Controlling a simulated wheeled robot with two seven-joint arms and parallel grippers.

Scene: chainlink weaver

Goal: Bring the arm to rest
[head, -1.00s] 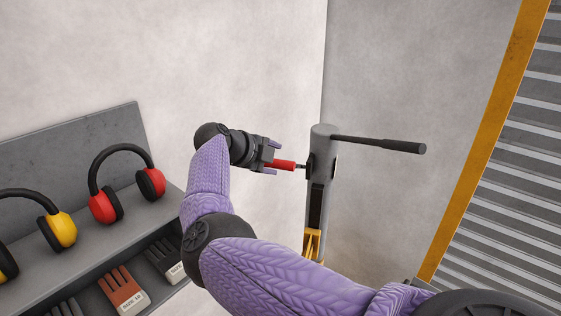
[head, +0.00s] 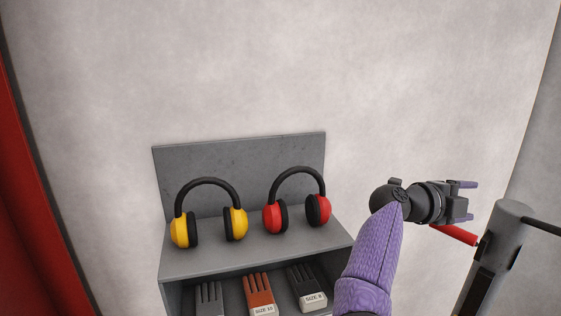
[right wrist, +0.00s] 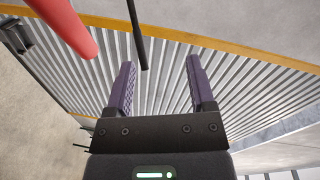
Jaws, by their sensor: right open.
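My right arm, with purple sleeves and black joints, rises from the bottom of the head view. Its right gripper (head: 466,201) is open and empty, pointing right. In the right wrist view its two purple fingers (right wrist: 160,90) stand apart with nothing between them. A red handle (head: 455,234) on a grey post (head: 503,240) is just below and right of the gripper in the head view, apart from the fingers. It also shows in the right wrist view as a red bar (right wrist: 66,24) at upper left. My left gripper is not in view.
A grey shelf (head: 240,142) against the wall holds yellow ear muffs (head: 236,222) and red ear muffs (head: 273,217). Gloves (head: 259,291) stand in its lower level. A black lever (head: 541,227) sticks out from the post. A ribbed shutter (right wrist: 160,75) fills the right wrist view's background.

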